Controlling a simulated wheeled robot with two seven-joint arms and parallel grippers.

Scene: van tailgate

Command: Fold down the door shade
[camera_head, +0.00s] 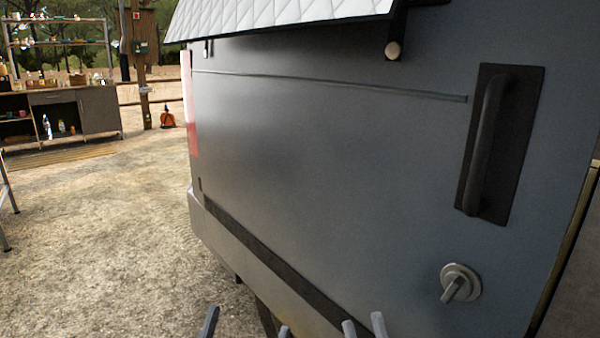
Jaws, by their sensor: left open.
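The door shade (275,14) is a white quilted panel with a dark edge, at the top of the head view. It stands out from the dark grey van door (330,130), raised, and its upper part is cut off by the frame.
The door has a black vertical handle (487,145) at the right and a round grey latch knob (460,284) below it. A bumper (255,262) runs along the lower left. Open gravel ground (105,240) lies left, with a workbench (62,115) farther back.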

